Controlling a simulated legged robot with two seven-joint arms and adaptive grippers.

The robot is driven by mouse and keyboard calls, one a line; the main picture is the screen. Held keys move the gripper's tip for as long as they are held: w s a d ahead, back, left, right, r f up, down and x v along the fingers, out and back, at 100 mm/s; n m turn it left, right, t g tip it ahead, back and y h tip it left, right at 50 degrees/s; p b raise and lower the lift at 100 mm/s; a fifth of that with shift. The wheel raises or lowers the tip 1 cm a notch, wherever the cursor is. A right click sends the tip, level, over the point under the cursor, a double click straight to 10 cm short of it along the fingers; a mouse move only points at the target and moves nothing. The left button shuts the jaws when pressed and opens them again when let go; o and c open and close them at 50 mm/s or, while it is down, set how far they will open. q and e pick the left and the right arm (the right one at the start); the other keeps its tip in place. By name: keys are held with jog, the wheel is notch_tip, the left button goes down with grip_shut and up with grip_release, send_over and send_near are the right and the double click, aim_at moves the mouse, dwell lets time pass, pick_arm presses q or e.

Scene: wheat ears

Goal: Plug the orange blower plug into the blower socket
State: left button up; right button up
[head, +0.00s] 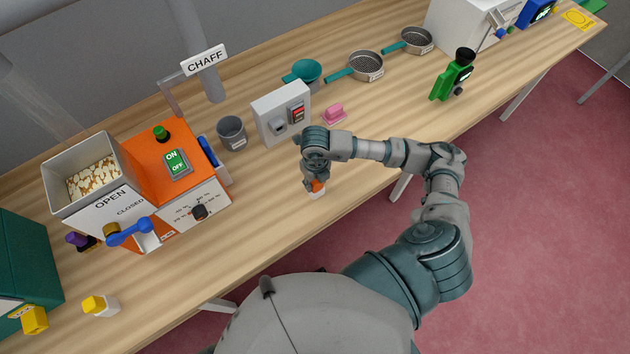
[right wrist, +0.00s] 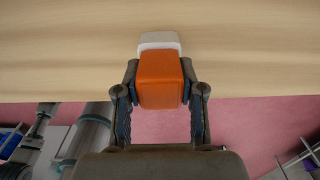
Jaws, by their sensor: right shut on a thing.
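My right gripper (head: 314,179) is low over the front part of the table, shut on the orange plug (head: 318,187). In the right wrist view the two fingers of the gripper (right wrist: 160,84) press the sides of the orange plug (right wrist: 160,70), and its whitish end (right wrist: 159,41) points away from the gripper towards the wood. I cannot tell whether the plug touches the table. A pale grey box (head: 268,109) with a dark socket-like opening (head: 278,127) and a red switch stands behind and left of the gripper, apart from the plug. Its lettering is too small to read.
A grey cup (head: 232,133) stands left of the box, a pink block (head: 335,113) right of it. The orange machine (head: 148,160) with a hopper is further left. A yellow-and-white plug (head: 100,305) lies front left. Sieves (head: 366,65) and a green device (head: 453,77) stand right.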

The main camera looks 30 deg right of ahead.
jog(key=shift+r, duration=0.35)
notch_tip(320, 180, up, 2)
jog(key=shift+w+r+b, duration=0.1)
jog(key=shift+r+b, duration=0.05)
jog(key=shift+b, duration=0.25)
jog(key=s+a+r+p, duration=0.1)
jog(key=s+a+p, duration=0.2)
jog(key=s, duration=0.4)
jog(key=s+a+r+p, duration=0.1)
jog(key=s+a+p, duration=0.2)
jog(key=s, duration=0.4)
jog(key=shift+s+a+p, duration=0.3)
jog(key=shift+a+p, duration=0.05)
jog(key=shift+a, duration=0.1)
